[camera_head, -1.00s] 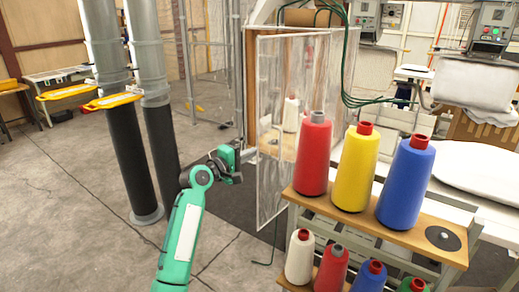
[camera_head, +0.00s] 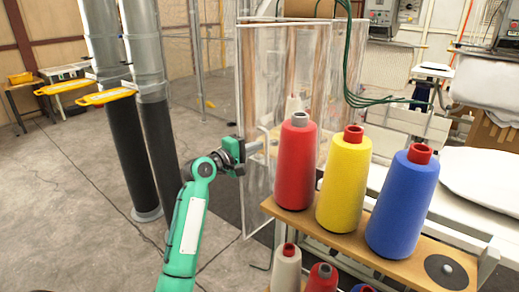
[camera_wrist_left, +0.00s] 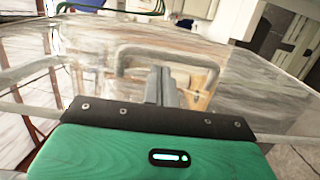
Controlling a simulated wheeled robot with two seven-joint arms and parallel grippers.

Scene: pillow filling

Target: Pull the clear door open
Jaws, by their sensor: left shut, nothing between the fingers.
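The clear door (camera_head: 256,85) is a transparent upright panel with pale edges, left of the thread cones in the head view. It fills much of the left wrist view, where its grey bent-bar handle (camera_wrist_left: 165,50) shows just beyond my fingers. My left gripper (camera_head: 258,146) is at the door's left part, at about mid-height. In the left wrist view its two fingers (camera_wrist_left: 160,85) are together with nothing between them, pointing into the handle's span. I cannot tell whether they touch the handle. My right gripper is in neither view.
Red (camera_head: 295,165), yellow (camera_head: 343,185) and blue (camera_head: 402,205) thread cones stand on a wooden shelf (camera_head: 410,268) close to the door's right. Two thick pipes (camera_head: 160,135) stand at the left. Green cables (camera_head: 350,90) hang behind the cones. The floor between pipes and door is clear.

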